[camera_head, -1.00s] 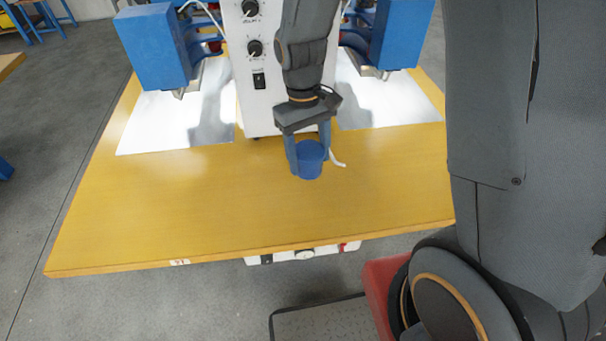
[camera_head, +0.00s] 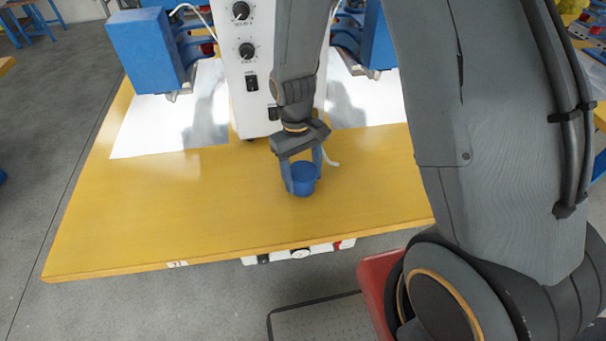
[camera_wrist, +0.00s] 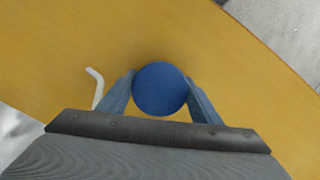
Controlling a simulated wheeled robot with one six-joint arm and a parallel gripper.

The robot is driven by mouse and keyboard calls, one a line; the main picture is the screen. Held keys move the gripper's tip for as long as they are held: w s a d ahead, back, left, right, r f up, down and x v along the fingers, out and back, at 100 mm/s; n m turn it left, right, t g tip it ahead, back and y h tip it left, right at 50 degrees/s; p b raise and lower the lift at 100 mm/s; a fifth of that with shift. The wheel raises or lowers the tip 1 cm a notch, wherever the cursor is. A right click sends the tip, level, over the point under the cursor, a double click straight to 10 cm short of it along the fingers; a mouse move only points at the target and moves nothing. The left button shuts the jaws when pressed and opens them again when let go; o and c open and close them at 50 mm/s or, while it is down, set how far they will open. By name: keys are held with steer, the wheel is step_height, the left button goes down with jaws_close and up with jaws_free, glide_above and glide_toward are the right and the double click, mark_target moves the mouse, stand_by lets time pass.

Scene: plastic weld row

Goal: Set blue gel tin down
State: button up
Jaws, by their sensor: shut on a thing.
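The blue gel tin (camera_head: 304,180) is a small round blue tin, upright, at the front of the welding unit over the yellow table (camera_head: 190,210). My gripper (camera_head: 303,178) points down with one finger on each side of the tin and is shut on it. In the wrist view the tin's round blue top (camera_wrist: 160,88) sits between the two fingers. Whether its base touches the table or hangs just above it, I cannot tell.
A white control box (camera_head: 245,70) with knobs stands behind, with blue welding heads (camera_head: 148,48) beside it over shiny metal plates (camera_head: 165,120). A bent white piece (camera_wrist: 96,86) lies close by the gripper. The table's left and front are clear.

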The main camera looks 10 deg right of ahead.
steer(key=o, duration=0.9)
steer(key=shift+f, duration=0.1)
steer(key=o, duration=0.4)
